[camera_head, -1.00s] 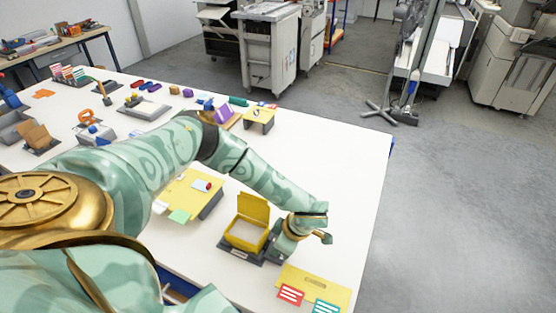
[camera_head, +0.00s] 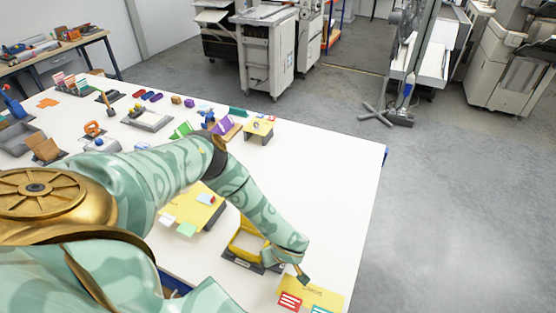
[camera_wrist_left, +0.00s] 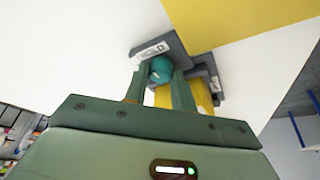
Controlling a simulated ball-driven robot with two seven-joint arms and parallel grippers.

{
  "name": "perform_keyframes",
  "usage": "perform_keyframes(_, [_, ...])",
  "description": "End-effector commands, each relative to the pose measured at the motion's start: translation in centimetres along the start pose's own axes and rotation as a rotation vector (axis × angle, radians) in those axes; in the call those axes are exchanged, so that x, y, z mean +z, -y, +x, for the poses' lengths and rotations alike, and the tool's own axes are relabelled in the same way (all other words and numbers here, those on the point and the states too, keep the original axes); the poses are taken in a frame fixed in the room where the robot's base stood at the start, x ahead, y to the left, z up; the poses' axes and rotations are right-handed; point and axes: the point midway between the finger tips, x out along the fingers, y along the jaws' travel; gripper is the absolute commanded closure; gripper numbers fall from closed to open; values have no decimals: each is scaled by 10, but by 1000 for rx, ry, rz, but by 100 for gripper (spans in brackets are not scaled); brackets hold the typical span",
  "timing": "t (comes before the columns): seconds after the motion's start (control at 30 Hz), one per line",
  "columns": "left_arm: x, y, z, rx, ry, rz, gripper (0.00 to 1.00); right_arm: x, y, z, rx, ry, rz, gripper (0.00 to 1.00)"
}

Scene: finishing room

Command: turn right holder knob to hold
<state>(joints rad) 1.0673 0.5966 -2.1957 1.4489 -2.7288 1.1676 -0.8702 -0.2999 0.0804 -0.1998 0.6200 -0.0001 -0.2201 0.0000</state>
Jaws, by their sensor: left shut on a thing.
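A yellow holder (camera_head: 238,248) sits on a dark grey base (camera_head: 238,263) near the table's right side. My left arm comes in from the left and bends down over it, hiding part of it. In the left wrist view, a round teal knob (camera_wrist_left: 160,69) sits on the grey base beside a partly covered label plate (camera_wrist_left: 153,50). My left gripper (camera_wrist_left: 158,78) has its two fingers on either side of the knob and is shut on it. I cannot read which setting the knob points to. My right gripper is not in view.
A yellow sheet or board (camera_head: 312,296) with red and teal cards lies in front of the holder. Another yellow board (camera_head: 195,207) with small cards lies to its left. Several tools and blocks stand along the far side. The table right of my arm (camera_head: 335,180) is clear.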

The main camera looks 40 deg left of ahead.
Motion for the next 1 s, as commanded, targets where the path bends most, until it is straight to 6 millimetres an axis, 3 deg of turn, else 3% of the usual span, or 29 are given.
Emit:
perform_keyframes(0.63, [0, 0, 0, 18, 0, 44, 97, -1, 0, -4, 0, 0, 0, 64])
perform_keyframes(0.67, [0, 0, 0, 18, 0, 44, 66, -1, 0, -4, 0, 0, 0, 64])
perform_keyframes(1.0, [0, 0, -3, 18, 0, 42, 65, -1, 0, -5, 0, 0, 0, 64])
